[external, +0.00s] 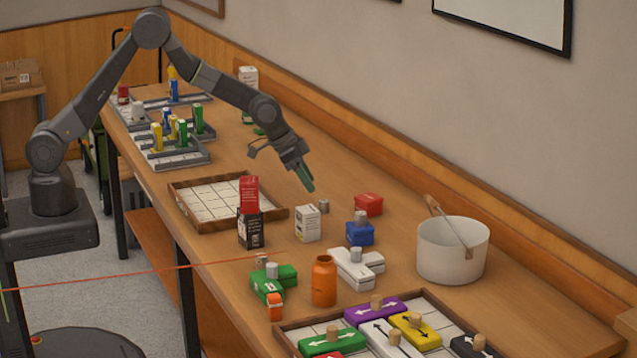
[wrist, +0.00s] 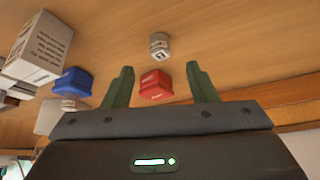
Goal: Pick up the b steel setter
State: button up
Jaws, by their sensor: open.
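A small steel cylinder (external: 323,206) stands alone on the table beside a white printed box; in the wrist view the steel cylinder (wrist: 159,46) shows a pale label with a dark mark that I cannot read surely. Which steel piece is the b steel setter is not clear. Other steel pieces sit near or on the green blocks (external: 271,270), the white block (external: 355,254) and the blue block (external: 361,217). My gripper (external: 308,188) is open and empty, above the table close to the lone cylinder. In the wrist view its fingertips (wrist: 160,66) are spread apart.
A red block (external: 369,205) and blue block (wrist: 72,82) lie close by, with a white printed box (external: 307,223). A black-and-red box (external: 250,228), orange bottle (external: 324,280) and white pot (external: 452,250) stand around. A wooden tray (external: 180,207) is at left.

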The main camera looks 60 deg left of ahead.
aim_at(322, 201)
jog(key=shift+p+x, duration=0.75)
jog(key=shift+x, duration=2.8)
